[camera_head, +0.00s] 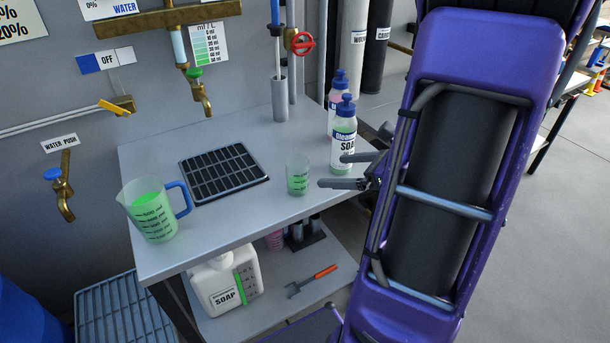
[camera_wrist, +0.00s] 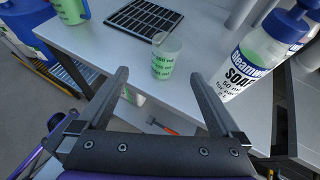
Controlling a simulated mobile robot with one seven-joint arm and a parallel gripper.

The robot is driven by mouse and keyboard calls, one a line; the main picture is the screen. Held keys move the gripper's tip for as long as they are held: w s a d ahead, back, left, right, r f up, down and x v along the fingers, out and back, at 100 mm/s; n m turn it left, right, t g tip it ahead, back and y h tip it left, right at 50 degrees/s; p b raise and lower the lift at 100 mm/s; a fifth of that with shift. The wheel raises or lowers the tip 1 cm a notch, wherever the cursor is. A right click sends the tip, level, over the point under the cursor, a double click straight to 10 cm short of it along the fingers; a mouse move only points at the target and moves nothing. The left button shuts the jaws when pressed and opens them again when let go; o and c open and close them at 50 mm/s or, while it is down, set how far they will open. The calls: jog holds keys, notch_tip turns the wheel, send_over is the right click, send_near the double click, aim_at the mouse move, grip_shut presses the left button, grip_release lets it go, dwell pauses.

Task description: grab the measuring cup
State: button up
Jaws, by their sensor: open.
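A small clear measuring cup (camera_head: 297,176) with green liquid and dark markings stands upright on the grey table (camera_head: 235,225), near its front edge. In the wrist view the cup (camera_wrist: 164,58) appears just beyond the fingertips, roughly centred between them. My gripper (camera_head: 333,171) is open and empty, a short way right of the cup in the head view, with its fingers pointing towards it. The gripper (camera_wrist: 159,74) also shows in the wrist view with a gap between its fingers. A larger jug (camera_head: 152,210) with green liquid and a blue handle stands at the table's left.
Soap bottles (camera_head: 343,140) with blue tops stand close to my gripper. A black grid rack (camera_head: 224,172) lies behind and left of the cup. A grey cylinder (camera_head: 280,100) stands at the back. A lower shelf holds a soap canister (camera_head: 220,285) and a wrench (camera_head: 312,280).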

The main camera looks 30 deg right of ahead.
aim_at(306, 170)
jog(key=shift+m, duration=0.4)
jog(key=x, duration=0.3)
jog(key=b+x, duration=0.1)
jog(key=x, duration=0.7)
jog(key=shift+w+d+f+b, duration=0.1)
jog(key=shift+d+b, duration=0.2)
jog(key=shift+d, duration=0.05)
jog(key=shift+b+x, duration=0.3)
jog(key=shift+x, duration=2.65)
jog(key=shift+w+d, duration=0.1)
jog(key=shift+d, duration=0.1)
jog(key=shift+c, duration=0.3)
jog(key=c, duration=1.3)
jog(key=shift+c, duration=0.2)
jog(key=shift+r, duration=0.25)
